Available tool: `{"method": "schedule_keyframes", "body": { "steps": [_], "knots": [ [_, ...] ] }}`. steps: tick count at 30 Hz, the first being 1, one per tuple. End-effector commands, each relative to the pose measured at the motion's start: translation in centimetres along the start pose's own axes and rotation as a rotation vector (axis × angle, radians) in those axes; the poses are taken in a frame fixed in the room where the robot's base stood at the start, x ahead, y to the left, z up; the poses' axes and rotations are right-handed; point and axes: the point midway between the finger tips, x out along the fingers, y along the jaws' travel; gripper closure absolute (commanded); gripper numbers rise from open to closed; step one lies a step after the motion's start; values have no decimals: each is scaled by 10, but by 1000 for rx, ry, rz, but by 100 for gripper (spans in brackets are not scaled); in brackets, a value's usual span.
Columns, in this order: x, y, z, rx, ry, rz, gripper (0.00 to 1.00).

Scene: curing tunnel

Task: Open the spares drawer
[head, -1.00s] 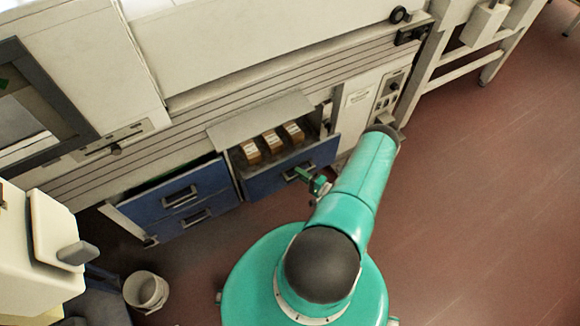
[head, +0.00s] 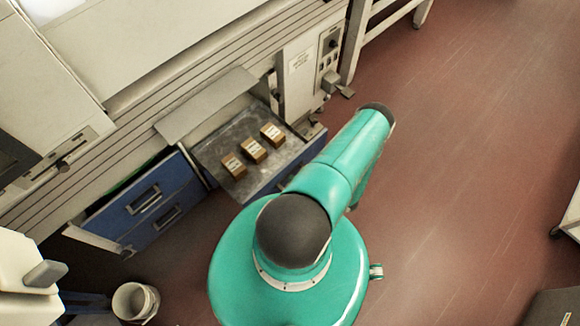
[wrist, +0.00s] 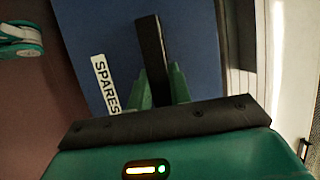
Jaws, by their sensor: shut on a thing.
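The spares drawer (head: 222,145) stands pulled far out of the cabinet in the head view, its grey inside open to view. Its blue front with a white SPARES label (wrist: 105,84) fills much of the wrist view. My gripper (wrist: 163,88) has its green fingers on both sides of the dark bar handle (wrist: 150,45), shut on it. In the head view my arm hides the gripper, the handle and part of the drawer front.
Three small brown boxes (head: 253,151) lie in the drawer. A blue drawer unit (head: 145,205) is left of it. A white bucket (head: 135,302) stands at lower left. Red floor is clear to the right.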

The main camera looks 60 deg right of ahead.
Motion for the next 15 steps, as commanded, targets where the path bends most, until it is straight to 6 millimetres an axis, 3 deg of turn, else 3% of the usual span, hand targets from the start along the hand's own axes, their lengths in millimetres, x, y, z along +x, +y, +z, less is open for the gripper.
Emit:
{"method": "schedule_keyframes", "body": {
  "steps": [12, 13, 15],
  "knots": [
    [-4, 0, 1, -2, 3, 1, 100],
    [-4, 0, 0, -2, 3, 1, 74],
    [-3, 0, 1, -2, 3, 1, 60]
  ]
}}
